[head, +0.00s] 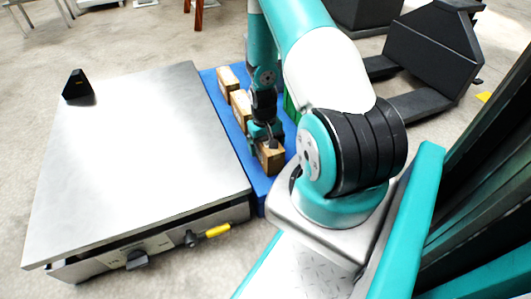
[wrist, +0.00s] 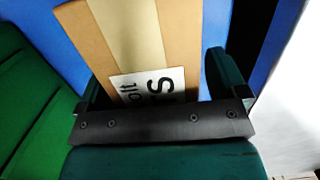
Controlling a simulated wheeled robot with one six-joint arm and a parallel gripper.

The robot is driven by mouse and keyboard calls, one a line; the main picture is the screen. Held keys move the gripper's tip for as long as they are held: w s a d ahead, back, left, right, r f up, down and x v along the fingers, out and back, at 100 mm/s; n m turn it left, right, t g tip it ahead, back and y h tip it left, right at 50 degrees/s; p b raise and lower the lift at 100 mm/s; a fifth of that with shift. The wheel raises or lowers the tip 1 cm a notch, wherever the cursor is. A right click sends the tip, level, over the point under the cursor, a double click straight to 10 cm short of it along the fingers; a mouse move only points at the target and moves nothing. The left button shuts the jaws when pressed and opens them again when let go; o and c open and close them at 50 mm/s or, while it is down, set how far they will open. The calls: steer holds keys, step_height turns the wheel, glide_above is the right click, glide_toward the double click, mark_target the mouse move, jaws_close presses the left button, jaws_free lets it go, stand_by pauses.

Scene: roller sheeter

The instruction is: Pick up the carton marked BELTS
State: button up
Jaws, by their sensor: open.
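My gripper (head: 266,138) points down over the nearest of three brown cartons in the head view. This carton (head: 271,160) shows up close in the wrist view (wrist: 185,35), with a paler tape strip along its top. Its white label (wrist: 140,86) is partly hidden by my gripper's dark crossbar; I can read a large "TS" and a smaller "olt", not the whole word. My gripper is open, with one finger on each side of the carton. The other cartons, a middle one (head: 241,104) and a far one (head: 227,78), show no readable label.
The cartons stand in a row on a narrow blue surface (head: 209,80). A steel-topped machine (head: 140,150) with a yellow handle (head: 217,231) is beside it on the left. A green object (head: 290,108) lies close on the right, and green fills the wrist view's left.

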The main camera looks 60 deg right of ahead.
steer(key=shift+r, duration=0.1)
steer(key=c, duration=1.3)
